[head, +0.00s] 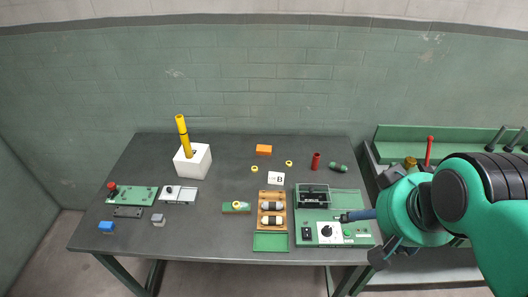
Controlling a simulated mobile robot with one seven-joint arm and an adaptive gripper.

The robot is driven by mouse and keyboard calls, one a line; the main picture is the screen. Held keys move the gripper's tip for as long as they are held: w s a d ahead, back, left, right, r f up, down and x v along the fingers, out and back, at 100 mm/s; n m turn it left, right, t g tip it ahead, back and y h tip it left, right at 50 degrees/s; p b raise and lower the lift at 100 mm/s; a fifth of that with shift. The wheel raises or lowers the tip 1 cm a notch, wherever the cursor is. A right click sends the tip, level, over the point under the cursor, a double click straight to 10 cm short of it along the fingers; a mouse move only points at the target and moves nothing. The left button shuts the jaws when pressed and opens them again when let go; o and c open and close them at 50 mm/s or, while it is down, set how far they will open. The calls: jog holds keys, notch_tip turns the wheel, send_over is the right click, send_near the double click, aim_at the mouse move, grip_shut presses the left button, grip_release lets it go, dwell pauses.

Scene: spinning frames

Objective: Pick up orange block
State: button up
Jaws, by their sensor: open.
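The orange block (264,150) lies on the dark table near its back edge, right of the middle. Its top and front faces are visible, and nothing covers it. My gripper (373,225) is at the right, over the right front part of the table, well to the right of the block and nearer the front. It is open, with no object visible in it. My arm hides part of the gripper.
A green device (308,229) sits beside my gripper.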

jog(key=shift+r, duration=0.1)
jog(key=w+a+r+p, duration=0.1)
jog(key=w+r, duration=0.2)
jog(key=w, duration=0.6)
jog(key=w+a+r+p, duration=0.2)
jog(key=w, duration=0.7)
jog(key=w+a+f+g+p, duration=0.1)
jog(key=w+a+f, duration=0.15)
jog(key=w, duration=0.65)
jog(key=w+a+f+p, duration=0.1)
jog(key=w+a+p, duration=0.15)
jog(key=w, duration=0.75)
jog(key=w+a+f+p, duration=0.1)
jog(key=w+a+f, duration=0.4)
jog(key=w+f, duration=0.3)
jog(key=w+a+f+p, duration=0.1)
jog(key=w+a+f, duration=0.5)
jog(key=f, duration=0.3)
jog(key=w+a+f+m+g+p, duration=0.1)
jog(key=w+a+f+p, duration=0.1)
jog(key=w+a+f, duration=0.3)
jog(key=w+f, duration=0.4)
jog(key=shift+w+a+f, duration=0.25)
jog(key=shift+w+f, duration=0.05)
jog(key=shift+f, duration=0.15)
send_over(263, 151)
jog(key=shift+d+f, duration=0.1)
jog(key=shift+f, duration=3.85)
